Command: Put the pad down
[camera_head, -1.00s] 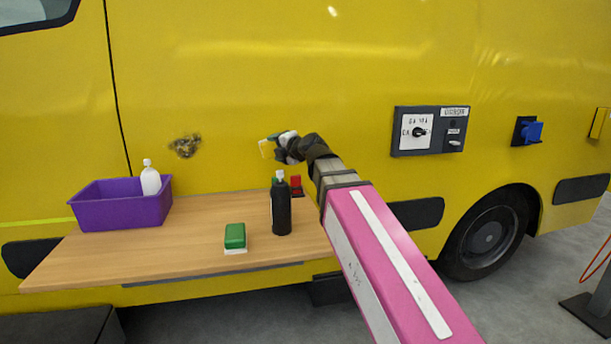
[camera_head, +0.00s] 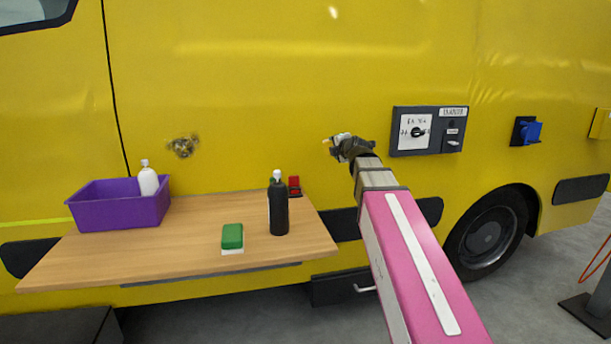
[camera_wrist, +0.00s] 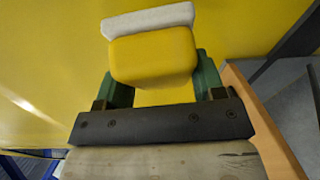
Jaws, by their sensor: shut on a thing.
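My gripper (camera_head: 338,146) is in front of the yellow van side, above and to the right of the wooden shelf (camera_head: 130,250). In the wrist view, its green fingers (camera_wrist: 155,90) are shut on a yellow pad (camera_wrist: 152,55) with a white layer (camera_wrist: 148,20) on its far side. The held pad is hard to make out in the head view. A second pad, green with a white underside (camera_head: 232,237), lies on the shelf near its front edge.
A purple bin (camera_head: 120,212) holding a white bottle (camera_head: 148,180) stands at the shelf's left. A black bottle (camera_head: 278,207) and a red item (camera_head: 294,187) are at the right. A dark smudge (camera_head: 183,147) marks the van. The shelf's middle is clear.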

